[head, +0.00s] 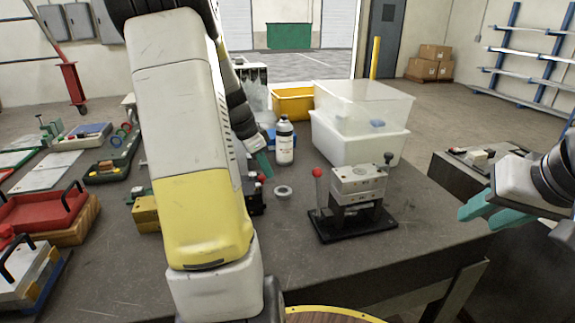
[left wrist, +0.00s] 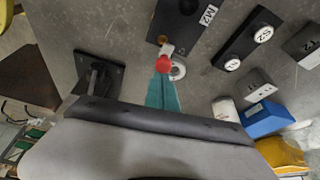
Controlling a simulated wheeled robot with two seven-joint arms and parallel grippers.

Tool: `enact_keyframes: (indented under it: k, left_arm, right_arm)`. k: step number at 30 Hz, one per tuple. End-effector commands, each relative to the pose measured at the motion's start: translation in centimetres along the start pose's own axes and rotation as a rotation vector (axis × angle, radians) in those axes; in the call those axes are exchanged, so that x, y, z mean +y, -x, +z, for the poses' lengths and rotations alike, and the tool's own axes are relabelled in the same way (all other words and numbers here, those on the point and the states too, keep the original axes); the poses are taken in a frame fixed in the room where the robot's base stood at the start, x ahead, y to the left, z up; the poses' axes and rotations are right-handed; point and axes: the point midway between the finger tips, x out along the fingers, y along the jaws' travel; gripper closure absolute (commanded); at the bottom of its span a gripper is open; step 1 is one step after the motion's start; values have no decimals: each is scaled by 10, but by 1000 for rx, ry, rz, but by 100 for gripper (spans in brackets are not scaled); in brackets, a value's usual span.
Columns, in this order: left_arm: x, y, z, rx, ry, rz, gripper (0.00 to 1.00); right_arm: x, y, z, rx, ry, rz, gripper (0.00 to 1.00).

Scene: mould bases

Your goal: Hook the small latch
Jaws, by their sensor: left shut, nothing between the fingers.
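The small latch is not clearly identifiable in either view. My left gripper (head: 264,165) is shut and empty, pointing down over the bench right of my left arm. A red ball knob (head: 261,178) shows just below its fingertips in the head view. In the left wrist view, my teal fingers (left wrist: 162,92) are together, with their tips close to a red ball knob (left wrist: 163,64); I cannot tell if they touch. Near the knob lies a black plate (left wrist: 178,22) marked M2. My right gripper (head: 478,212) is empty at far right, fingers apart, away from the bench items.
A metal mould base (head: 358,185) with a red-knobbed lever (head: 317,173) stands on the bench. A pale ring (head: 283,191), a white bottle (head: 284,143) and clear bins (head: 360,135) are nearby. Red trays (head: 30,210) sit left. My left arm hides the bench middle.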

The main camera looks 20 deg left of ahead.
Motion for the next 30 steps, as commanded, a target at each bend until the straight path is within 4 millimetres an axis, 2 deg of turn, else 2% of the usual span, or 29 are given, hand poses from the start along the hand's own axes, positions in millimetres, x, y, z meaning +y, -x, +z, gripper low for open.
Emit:
enact_keyframes:
  k: [7, 14, 15, 21, 24, 30]
  left_arm:
    - [0, -1, -3, -3, 0, -1, 100]
    - [2, -4, -40, 0, -1, -2, 100]
    - [0, 10, -34, 1, 4, -8, 100]
    - [0, 55, -25, 0, 3, -5, 100]
    - [0, 72, -22, 0, 2, -6, 100]
    - [0, 91, -18, 0, 2, -2, 100]
  right_arm:
    - [0, 0, 0, 0, 0, 0, 64]
    - [0, 0, 0, 0, 0, 0, 64]
    - [0, 0, 0, 0, 0, 0, 64]
    - [0, 0, 0, 0, 0, 0, 64]
    - [0, 0, 0, 0, 0, 0, 64]
    - [0, 0, 0, 0, 0, 0, 64]
